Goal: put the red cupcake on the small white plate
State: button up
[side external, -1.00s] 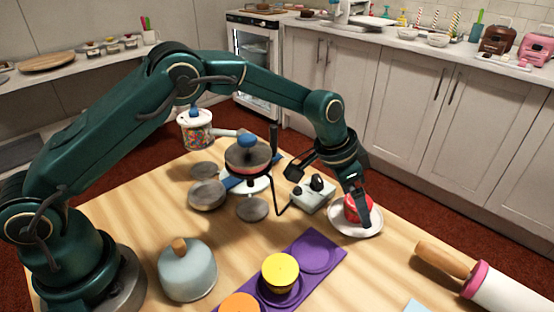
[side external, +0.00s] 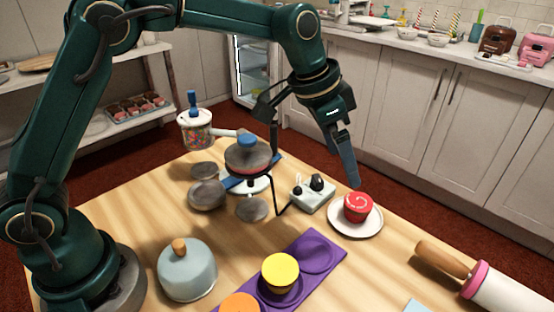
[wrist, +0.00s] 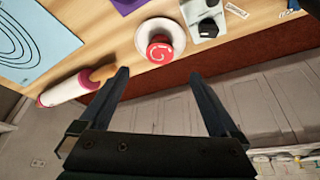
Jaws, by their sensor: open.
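In the wrist view the cupcake (wrist: 160,50) also rests on the plate (wrist: 144,32), ahead of my fingers. My gripper (side external: 350,170) is above the cupcake and apart from it. In the wrist view my gripper (wrist: 158,75) shows two spread fingers with nothing between them.
A purple tray (side external: 318,253) holds a yellow cupcake (side external: 280,272) and an orange one (side external: 240,303). A grey control box (side external: 313,196) and a turntable stand (side external: 248,158) are left of the plate. A rolling pin (side external: 447,260) lies at the right. A domed grey cover (side external: 187,270) stands front left.

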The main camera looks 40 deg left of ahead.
jog(key=s+a+r+n, duration=0.2)
jog(key=s+a+r, duration=0.2)
jog(key=s+r, duration=0.1)
jog(key=s+a+f+n+t+y, duration=0.1)
jog(key=s+a, duration=0.3)
jog(key=s, duration=0.5)
jog(key=s+a+f+n+y, duration=0.1)
jog(key=s+a+n, duration=0.2)
jog(key=s, duration=0.5)
jog(key=shift+s+a+f+n+t+y, duration=0.3)
jog(key=shift+s+a+f+n+t, duration=0.05)
jog(key=shift+s+a+n+t, duration=0.1)
jog(key=shift+w, duration=0.1)
